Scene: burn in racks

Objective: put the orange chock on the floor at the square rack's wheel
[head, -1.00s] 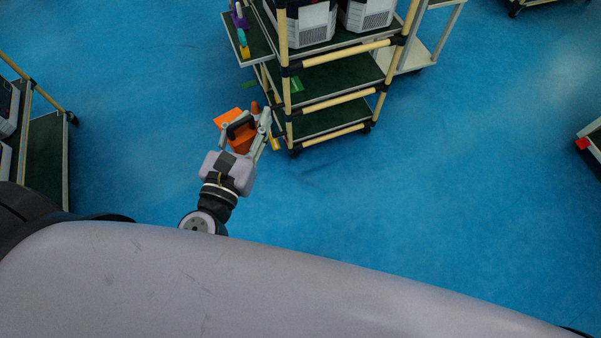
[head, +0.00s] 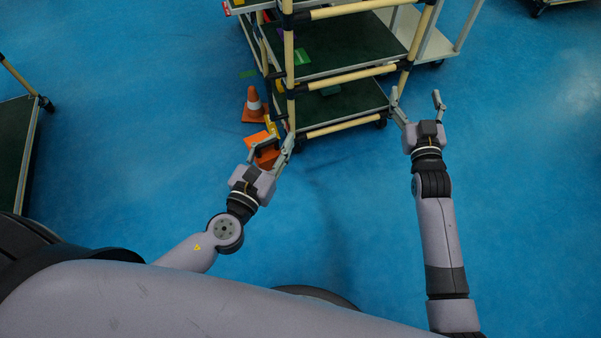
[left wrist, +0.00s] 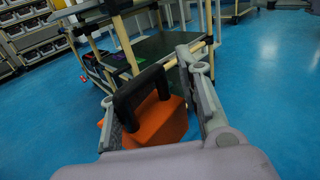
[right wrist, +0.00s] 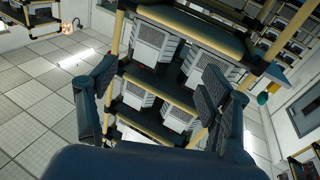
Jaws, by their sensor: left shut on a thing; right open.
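The orange chock (head: 267,157) is in my left gripper (head: 276,147), beside the square rack's near left corner. In the left wrist view the chock (left wrist: 160,125) has a black handle and sits between the two fingers, which are shut on it. The square rack (head: 340,127) has cream pipes and dark green shelves. Its near right wheel (head: 381,124) shows; the near left wheel is largely hidden behind my left gripper. I cannot tell whether the chock touches the floor. My right gripper (head: 417,103) is open and empty near the rack's right front corner.
An orange traffic cone (head: 255,106) stands on the floor left of the rack. A white cart (head: 436,42) is behind the rack at right. Another rack (head: 20,150) is at the far left. The blue floor in front and at right is clear.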

